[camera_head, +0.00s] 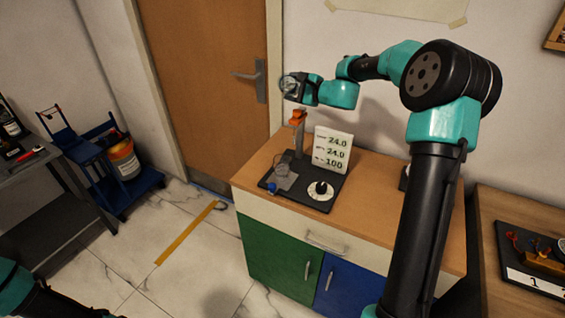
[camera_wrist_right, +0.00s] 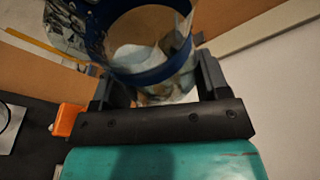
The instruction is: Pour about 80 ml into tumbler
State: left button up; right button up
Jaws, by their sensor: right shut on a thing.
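My right gripper (camera_head: 293,88) is shut on a clear vessel (camera_head: 288,84), held high above the cabinet, in front of the door edge. In the right wrist view the vessel (camera_wrist_right: 160,50) has a blue band and sits between the two fingers (camera_wrist_right: 155,85). I cannot tell how much liquid is in it. A small clear glass (camera_head: 283,160), which looks like the tumbler, stands on the black rig base (camera_head: 325,207), below the held vessel and apart from it. Its fill level is too small to read. My left gripper is out of view.
The rig has a post with an orange clamp (camera_head: 297,117), a white panel (camera_head: 333,150) reading 24.0, 24.0 and 100, a dial (camera_head: 320,190) and a blue knob (camera_head: 272,187). The wooden cabinet top (camera_head: 385,228) is bare at front right. Another bench (camera_head: 487,215) stands right.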

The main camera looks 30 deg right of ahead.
jog(key=shift+s+a+f, duration=0.1)
jog(key=shift+f, duration=0.1)
jog(key=shift+f+m, duration=0.1)
jog(key=shift+m, duration=0.3)
dwell(1.6)
jog(key=shift+s+a+r+m+g, duration=0.2)
jog(key=shift+r+m+g, duration=0.1)
jog(key=shift+r, duration=0.1)
jog(key=shift+s+a+r+m+g, duration=0.1)
jog(key=shift+s+r+m+g, duration=0.1)
jog(key=shift+r+m, duration=0.15)
jog(key=shift+s+a+r+m+g, duration=0.2)
jog(key=shift+m+g, duration=0.2)
jog(key=shift+m, duration=0.35)
jog(key=shift+w+d+f+m+g+y+b, duration=0.15)
jog(key=shift+m+g+y, duration=0.1)
jog(key=shift+m+g, duration=0.35)
jog(key=shift+r+m+g+y+b, duration=0.15)
jog(key=shift+m+g+y, duration=0.2)
jog(key=shift+m, duration=0.35)
jog(key=shift+f+m+g+y, duration=0.4)
jog(key=shift+m+g, duration=0.25)
jog(key=shift+m, duration=0.35)
